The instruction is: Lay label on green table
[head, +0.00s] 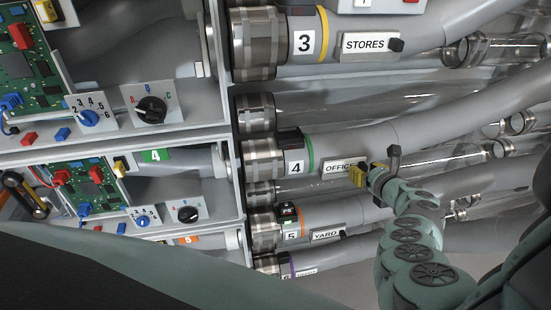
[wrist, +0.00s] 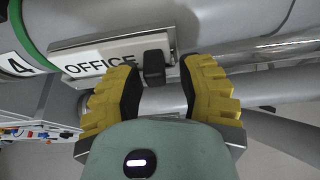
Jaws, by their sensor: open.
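The OFFICE label (head: 338,167) is a white plate with black letters, seated in a grey holder on tube 4 (head: 350,142). In the wrist view the label (wrist: 98,62) has a black knob (wrist: 153,68) at its right end. My gripper (head: 368,174) has yellow ridged fingers with black pads. In the wrist view my gripper (wrist: 160,80) is open, with one finger on each side of the knob and gaps visible at both sides. Part of the label's right side is hidden behind the left finger. I cannot make out a green table in either view.
The STORES label (head: 366,43) is on tube 3 above, and the YARD label (head: 326,235) is on tube 5 below. Clear tubes (head: 340,105) run between them. Shelves with circuit boards (head: 90,187) and black dials (head: 151,109) stand at left.

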